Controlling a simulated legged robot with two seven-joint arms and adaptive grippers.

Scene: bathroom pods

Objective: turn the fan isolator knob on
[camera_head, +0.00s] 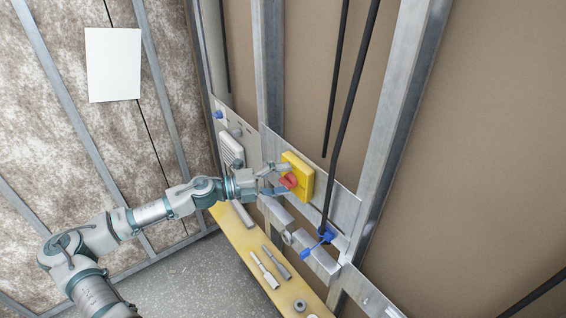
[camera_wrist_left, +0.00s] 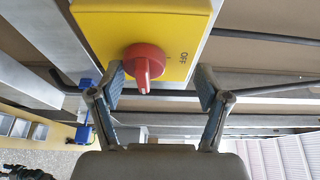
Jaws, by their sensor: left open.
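The fan isolator is a yellow box (camera_head: 304,177) with a red knob (camera_head: 289,181), mounted on a metal plate on the stud wall. In the left wrist view the yellow box (camera_wrist_left: 110,30) fills the top, and the red knob (camera_wrist_left: 143,65) points toward the bottom of the picture. The word OFF shows to the right of the knob. My left gripper (camera_head: 279,182) is at the front of the box. In the left wrist view its two fingers (camera_wrist_left: 160,88) are spread, with the knob between them, nearer the left finger. Contact cannot be told. My right gripper is not in view.
A yellow plank (camera_head: 240,232) below holds tools (camera_head: 264,270) and small parts. Metal studs (camera_head: 400,110) stand close by.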

